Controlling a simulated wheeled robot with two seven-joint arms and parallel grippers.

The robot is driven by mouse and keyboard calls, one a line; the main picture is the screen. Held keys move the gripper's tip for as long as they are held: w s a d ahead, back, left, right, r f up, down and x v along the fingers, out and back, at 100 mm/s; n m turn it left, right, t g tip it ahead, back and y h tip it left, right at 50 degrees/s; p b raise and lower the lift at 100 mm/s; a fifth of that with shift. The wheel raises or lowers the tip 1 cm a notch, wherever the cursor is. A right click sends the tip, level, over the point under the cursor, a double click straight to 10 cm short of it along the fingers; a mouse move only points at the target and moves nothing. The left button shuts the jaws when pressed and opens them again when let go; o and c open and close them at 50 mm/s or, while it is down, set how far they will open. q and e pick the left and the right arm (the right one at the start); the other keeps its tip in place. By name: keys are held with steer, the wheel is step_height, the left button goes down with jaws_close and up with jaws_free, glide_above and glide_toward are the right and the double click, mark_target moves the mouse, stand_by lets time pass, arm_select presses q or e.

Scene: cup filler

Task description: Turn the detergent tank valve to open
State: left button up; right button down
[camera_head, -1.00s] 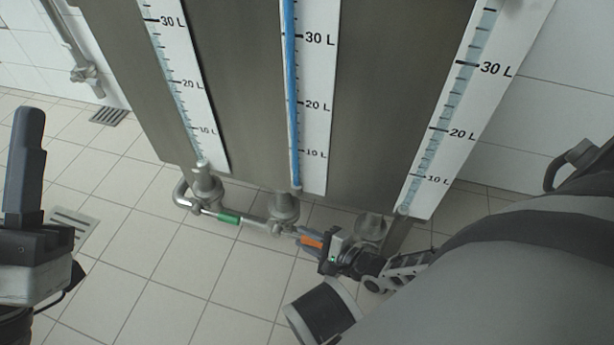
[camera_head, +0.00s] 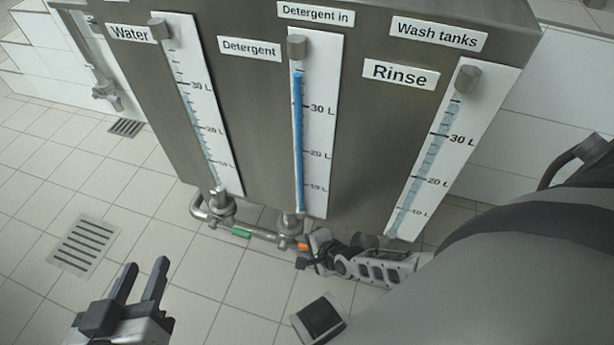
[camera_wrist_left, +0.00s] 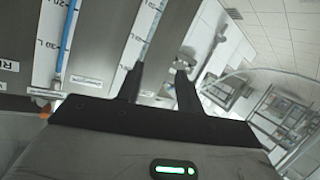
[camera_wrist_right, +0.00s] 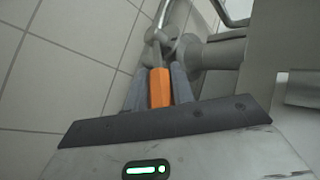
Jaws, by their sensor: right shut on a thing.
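The detergent tank's valve sits on the pipe at the foot of the middle gauge. Its orange handle (camera_head: 303,246) shows as a small patch in the head view and more clearly in the right wrist view (camera_wrist_right: 160,88). My right gripper (camera_head: 308,243) is shut on the orange handle, with one finger on each side. The detergent gauge (camera_head: 299,130) holds a blue column reaching above the 30 L mark, under the "Detergent" label (camera_head: 250,49). My left gripper (camera_head: 143,270) is open and empty, out over the floor left of the tanks.
A green handle (camera_head: 241,233) lies along the pipe to the left, under the "Water" gauge (camera_head: 200,110). The "Rinse" gauge (camera_head: 435,160) is on the right. A drain grate (camera_head: 86,246) is in the tiled floor. The floor in front of the pipes is clear.

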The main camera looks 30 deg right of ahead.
arm_select(q)
steer(key=shift+a+f+g+y, duration=0.15)
steer(key=shift+f+g+y, duration=0.15)
steer(key=shift+f, duration=0.2)
arm_select(e)
steer(key=shift+a+r, duration=0.1)
steer(key=c, duration=1.2)
jaws_free()
arm_select(q)
steer(key=shift+w, duration=0.1)
